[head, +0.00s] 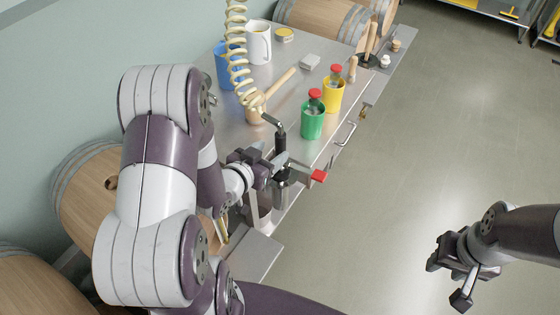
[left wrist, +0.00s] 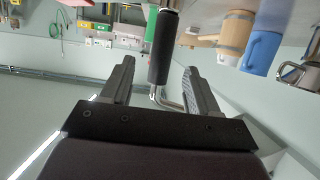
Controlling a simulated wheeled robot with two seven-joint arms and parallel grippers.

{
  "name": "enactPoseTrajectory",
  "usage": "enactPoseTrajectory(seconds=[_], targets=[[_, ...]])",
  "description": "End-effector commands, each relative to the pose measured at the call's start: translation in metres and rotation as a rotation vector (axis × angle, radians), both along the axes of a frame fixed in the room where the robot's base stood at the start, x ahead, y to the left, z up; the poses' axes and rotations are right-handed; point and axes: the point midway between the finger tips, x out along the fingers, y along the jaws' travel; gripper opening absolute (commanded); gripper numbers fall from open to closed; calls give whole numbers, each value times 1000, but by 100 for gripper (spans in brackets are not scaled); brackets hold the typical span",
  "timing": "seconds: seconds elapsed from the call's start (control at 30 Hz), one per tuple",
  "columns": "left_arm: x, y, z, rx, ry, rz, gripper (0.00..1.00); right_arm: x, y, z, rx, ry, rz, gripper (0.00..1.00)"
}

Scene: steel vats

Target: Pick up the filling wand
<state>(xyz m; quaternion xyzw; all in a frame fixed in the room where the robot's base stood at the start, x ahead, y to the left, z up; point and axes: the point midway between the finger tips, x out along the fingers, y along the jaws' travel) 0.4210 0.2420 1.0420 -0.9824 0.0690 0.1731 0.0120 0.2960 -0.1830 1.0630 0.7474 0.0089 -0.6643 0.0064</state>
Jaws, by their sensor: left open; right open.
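The filling wand (head: 280,138) has a black grip and a bent metal pipe. It stands roughly upright near the front corner of the steel table (head: 232,133). My left gripper (head: 284,172) is open at its lower part. In the left wrist view the black grip of the wand (left wrist: 163,48) lies between the two open fingers, with a gap visible on each side; I cannot tell whether either finger touches it. The wand's lower part is partly hidden by the gripper. My right gripper (head: 458,280) is open and empty over the floor, far from the table.
A cream coiled hose (head: 238,58) hangs over the table. Barrels (head: 88,190) line the left wall.

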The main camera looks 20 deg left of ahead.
Motion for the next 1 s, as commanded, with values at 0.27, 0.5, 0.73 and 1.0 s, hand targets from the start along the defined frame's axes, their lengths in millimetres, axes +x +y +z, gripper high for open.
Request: enactPoseTrajectory(seconds=[0.27,0.5,0.73,1.0], targets=[[39,-4,-14,0,4,-2,60,0,0,12,0,0,0,43],[59,-6,-23,1,2,1,60,0,0,12,0,0,0,43],[58,-6,-23,1,2,1,28,0,0,12,0,0,0,43],[59,-6,-22,1,-1,2,0,0,0,12,0,0,0,43]])
